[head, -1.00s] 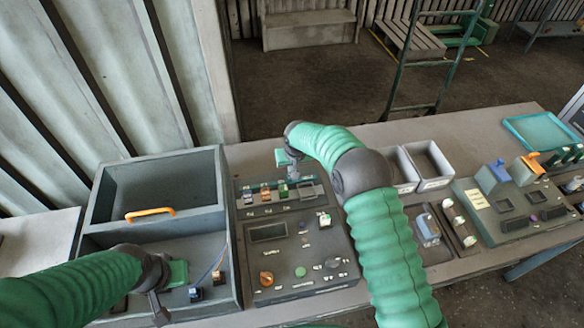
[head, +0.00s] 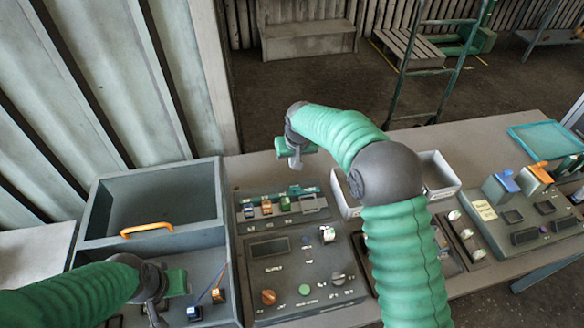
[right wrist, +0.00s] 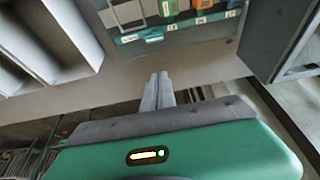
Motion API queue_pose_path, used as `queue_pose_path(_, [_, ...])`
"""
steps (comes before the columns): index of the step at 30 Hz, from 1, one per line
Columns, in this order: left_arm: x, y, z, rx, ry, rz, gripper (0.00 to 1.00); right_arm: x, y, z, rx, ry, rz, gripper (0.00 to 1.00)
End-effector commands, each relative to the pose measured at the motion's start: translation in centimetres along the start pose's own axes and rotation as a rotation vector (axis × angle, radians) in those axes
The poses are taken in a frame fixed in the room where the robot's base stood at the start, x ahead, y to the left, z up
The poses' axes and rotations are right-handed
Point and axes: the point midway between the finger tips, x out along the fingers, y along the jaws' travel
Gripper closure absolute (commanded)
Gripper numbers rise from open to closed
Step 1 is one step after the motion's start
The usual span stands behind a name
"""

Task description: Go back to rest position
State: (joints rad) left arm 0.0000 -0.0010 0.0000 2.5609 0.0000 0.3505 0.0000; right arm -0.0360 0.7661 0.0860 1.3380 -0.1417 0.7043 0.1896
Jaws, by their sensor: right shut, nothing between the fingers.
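My right gripper (head: 295,162) is shut and empty. In the head view it hangs above the table behind the row of coloured switches (head: 282,204). In the right wrist view its closed fingers (right wrist: 158,90) point towards the table edge, with the switch panel beyond. My left gripper (head: 158,312) is at the lower left, over the front part of the grey box. Its fingertips are partly cut off by the lower frame edge, so I cannot tell its opening.
The grey box (head: 100,218) with an orange handle (head: 147,229) stands at the left. A control panel (head: 335,255) with knobs lies in the middle. White bins (head: 440,172), a switch board (head: 535,215) and a teal tray (head: 545,142) are to the right. The table behind is clear.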

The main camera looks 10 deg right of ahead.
Motion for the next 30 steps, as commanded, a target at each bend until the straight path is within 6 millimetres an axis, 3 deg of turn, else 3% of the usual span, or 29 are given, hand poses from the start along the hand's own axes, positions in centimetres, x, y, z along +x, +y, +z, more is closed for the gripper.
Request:
queue_pose_path(17, [0.2, 0.0, 0.0, 0.0, 0.0, 0.0, 0.64, -1.0, 0.0, 0.1, 0.0, 0.002, 0.0, 1.0])
queue_pose_path(20, [0.1, 0.0, 0.0, 0.0, 0.0, 0.0, 0.64, -1.5, 0.3, 1.1, -0.005, -0.005, 0.001, 1.0])
queue_pose_path(23, [0.2, 0.0, 0.0, 0.0, 0.0, 0.0, 0.64, -3.2, 1.1, 4.5, -0.015, -0.021, 0.002, 1.0])
queue_pose_path(26, [0.2, 0.0, 0.0, 0.0, 0.0, 0.0, 0.64, -5.6, 2.4, 10.6, -0.024, -0.043, 0.003, 1.0])
queue_pose_path(30, [0.2, 0.0, 0.0, 0.0, 0.0, 0.0, 0.64, -8.1, 3.9, 20.4, -0.021, -0.074, 0.001, 1.0])
